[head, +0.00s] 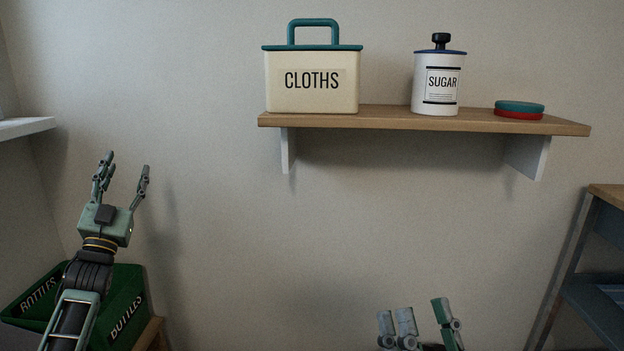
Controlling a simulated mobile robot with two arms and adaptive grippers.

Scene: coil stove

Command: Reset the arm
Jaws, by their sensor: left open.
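My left gripper (127,163) is raised at the left of the head view, in front of the wall. Its fingers point up and stand apart, with nothing between them. My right gripper (424,312) shows only at the bottom edge, right of the middle. Its fingertips point up with a gap between them, and I see nothing held there. The rest of the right hand and its arm is out of the picture.
A wooden wall shelf (386,119) holds a cloths box (312,96), a sugar canister (438,88) and a teal and red disc stack (519,109). A green bottles crate (128,290) is behind my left arm. A shelving rack (590,290) stands at right. The middle wall is clear.

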